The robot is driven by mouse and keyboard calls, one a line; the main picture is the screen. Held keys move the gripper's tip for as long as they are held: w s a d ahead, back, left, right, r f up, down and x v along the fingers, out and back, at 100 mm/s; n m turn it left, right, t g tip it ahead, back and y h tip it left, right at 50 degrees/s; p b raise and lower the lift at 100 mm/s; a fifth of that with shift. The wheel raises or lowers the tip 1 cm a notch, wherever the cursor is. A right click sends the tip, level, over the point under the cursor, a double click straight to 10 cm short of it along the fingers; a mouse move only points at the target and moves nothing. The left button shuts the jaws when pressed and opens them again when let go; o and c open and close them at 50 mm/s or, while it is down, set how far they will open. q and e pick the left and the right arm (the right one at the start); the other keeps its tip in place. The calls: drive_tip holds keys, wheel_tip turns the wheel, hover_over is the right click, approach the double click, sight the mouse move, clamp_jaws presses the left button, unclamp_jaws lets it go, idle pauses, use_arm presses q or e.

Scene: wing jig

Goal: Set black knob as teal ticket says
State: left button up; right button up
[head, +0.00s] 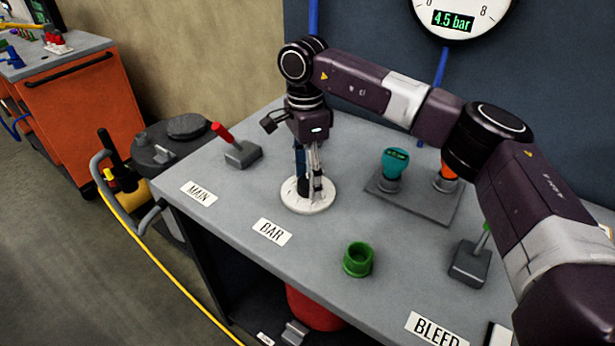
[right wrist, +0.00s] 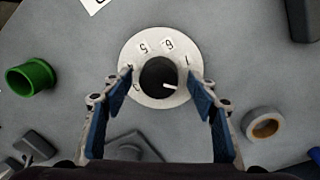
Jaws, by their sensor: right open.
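The black knob (right wrist: 156,74) sits at the middle of a round white dial (right wrist: 140,52) with numbers round its edge; 5, 6 and 7 are readable. Its white pointer line points right, slightly down, in the right wrist view. In the head view the dial (head: 296,204) shows behind the BAR label, with the knob mostly hidden by my gripper. My right gripper (head: 312,188) points down over the dial. In the right wrist view its open fingers (right wrist: 160,82) stand either side of the knob, apart from it. A teal fitting (head: 394,165) has a dark label on top, too small to read.
The gauge (head: 453,21) reads 4.5 bar. A red lever (head: 222,132) stands left of the dial, a green cup (head: 358,259) in front and right. An orange fitting (head: 446,178) and a green lever (head: 470,262) stand further right. A tape roll (right wrist: 262,124) lies nearby.

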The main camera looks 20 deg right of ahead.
sight(307, 178)
wheel_tip(307, 178, up, 12)
drive_tip(key=shift+w, duration=0.35)
